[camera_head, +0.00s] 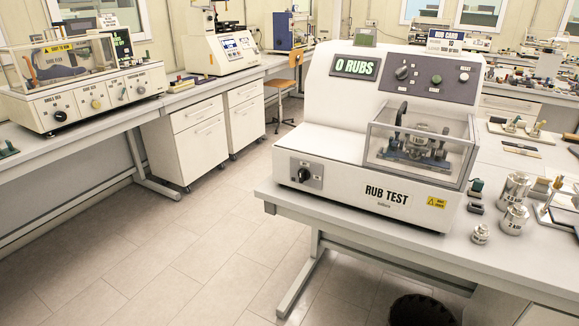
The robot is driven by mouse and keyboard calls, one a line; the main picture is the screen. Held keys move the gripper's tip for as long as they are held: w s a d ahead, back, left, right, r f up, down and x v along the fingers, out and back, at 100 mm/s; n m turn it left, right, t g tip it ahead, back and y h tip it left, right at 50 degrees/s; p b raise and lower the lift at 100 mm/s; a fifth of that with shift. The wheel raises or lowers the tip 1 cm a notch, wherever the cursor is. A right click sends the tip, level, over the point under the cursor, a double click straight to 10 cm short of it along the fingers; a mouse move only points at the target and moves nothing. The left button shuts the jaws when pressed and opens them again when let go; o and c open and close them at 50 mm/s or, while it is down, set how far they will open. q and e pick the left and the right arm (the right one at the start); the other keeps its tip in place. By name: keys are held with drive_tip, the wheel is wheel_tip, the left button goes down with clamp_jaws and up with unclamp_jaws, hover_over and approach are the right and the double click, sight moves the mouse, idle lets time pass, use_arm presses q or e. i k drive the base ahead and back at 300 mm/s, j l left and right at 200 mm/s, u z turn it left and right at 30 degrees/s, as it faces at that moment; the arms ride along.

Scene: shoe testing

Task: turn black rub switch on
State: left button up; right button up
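The rub test machine (340,128) is a white box on the right-hand bench, labelled RUB TEST. A black rotary switch (304,174) sits on a grey plate low on its left front; whether it is on or off is too small to tell. Another dark knob (402,72) is on the upper grey panel, beside a green button (437,79) and a white reset button (464,77). A clear cover (420,140) encloses the rubbing mechanism. Neither of my grippers is in view.
Metal weights (513,219) stand to the right of the machine, near the bench's front edge. A flex tester (75,85) stands on the left bench (70,145). Open tiled floor (185,250) lies between the benches. An orange chair (282,84) stands behind.

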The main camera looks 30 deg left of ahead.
sight(303, 175)
drive_tip(key=u, duration=0.9)
